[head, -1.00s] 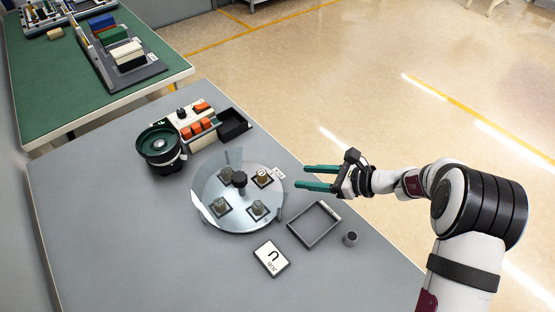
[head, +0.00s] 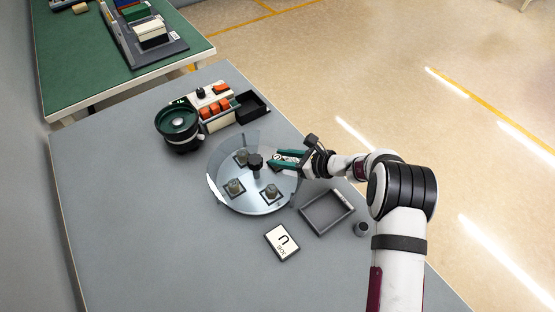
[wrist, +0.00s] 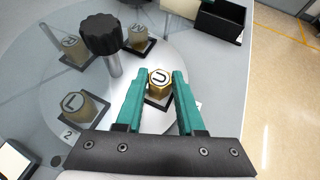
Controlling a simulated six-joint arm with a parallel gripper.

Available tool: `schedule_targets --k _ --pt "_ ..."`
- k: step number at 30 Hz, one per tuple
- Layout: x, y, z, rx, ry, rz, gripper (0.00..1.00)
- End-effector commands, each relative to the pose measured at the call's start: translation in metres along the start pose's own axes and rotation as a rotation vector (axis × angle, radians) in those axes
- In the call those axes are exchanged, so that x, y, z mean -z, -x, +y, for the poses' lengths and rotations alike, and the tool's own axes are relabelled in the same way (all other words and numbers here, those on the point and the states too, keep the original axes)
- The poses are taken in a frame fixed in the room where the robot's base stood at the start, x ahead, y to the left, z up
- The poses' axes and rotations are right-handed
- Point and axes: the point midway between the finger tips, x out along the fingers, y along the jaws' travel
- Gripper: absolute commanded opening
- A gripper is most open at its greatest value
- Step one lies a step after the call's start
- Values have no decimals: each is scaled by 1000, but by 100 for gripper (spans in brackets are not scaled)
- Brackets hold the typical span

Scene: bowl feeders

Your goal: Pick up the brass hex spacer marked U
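The brass hex spacer marked U (wrist: 159,83) stands upright on a dark square pad on the round disc, in the wrist view. My gripper (wrist: 160,76) is open, with one green finger on each side of the spacer near the fingertips. I cannot tell whether either finger touches it. In the head view my gripper (head: 280,160) reaches over the right side of the disc (head: 252,205), and the U spacer is hard to make out there. Another spacer, marked L (wrist: 75,103), stands at the left in the wrist view. Two more spacers stand farther back on the disc.
A black knob (wrist: 102,35) rises from the disc centre, left of my fingers, near a clear guard. A green bowl feeder (head: 178,127) stands behind.

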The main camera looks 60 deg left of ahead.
Motion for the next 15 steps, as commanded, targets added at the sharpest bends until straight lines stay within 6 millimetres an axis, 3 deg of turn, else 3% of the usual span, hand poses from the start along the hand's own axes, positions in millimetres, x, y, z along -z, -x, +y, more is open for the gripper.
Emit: schedule_targets --k 1,6,15 --pt "0 0 0 0 0 0 26" --pt "0 0 0 0 0 0 0" --pt "0 0 0 0 1 0 0"
